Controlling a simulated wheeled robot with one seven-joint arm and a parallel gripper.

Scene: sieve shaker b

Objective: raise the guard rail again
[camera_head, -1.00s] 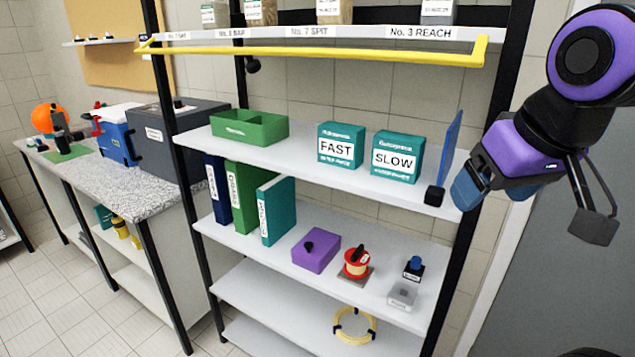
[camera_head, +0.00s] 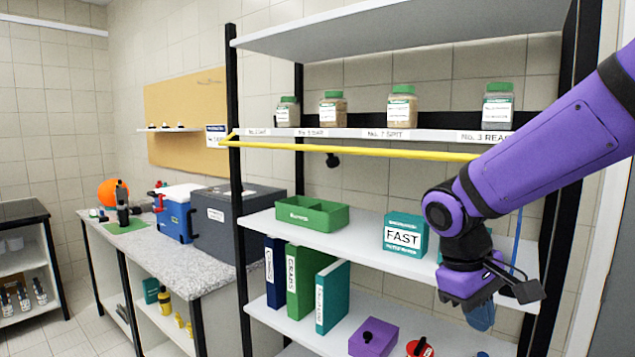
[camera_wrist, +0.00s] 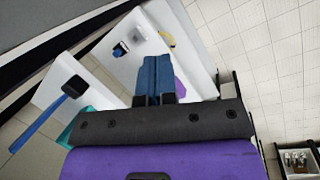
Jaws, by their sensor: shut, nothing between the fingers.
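The yellow guard rail (camera_head: 350,151) runs level across the front of the jar shelf, just below the label strip (camera_head: 390,134). The jar labels above it are uncovered. Its left end bends back at the left post; its right end is hidden behind my arm. My gripper (camera_head: 481,316) hangs below the rail at the right, in front of the shelf with the boxes, apart from the rail. Its blue fingers are shut and empty, also in the wrist view (camera_wrist: 154,78). The rail does not show clearly in the wrist view.
Below are a green tray (camera_head: 312,215), the FAST box (camera_head: 404,236) and upright binders (camera_head: 305,283). A counter (camera_head: 170,262) stands left. Space before the rail's left half is clear.

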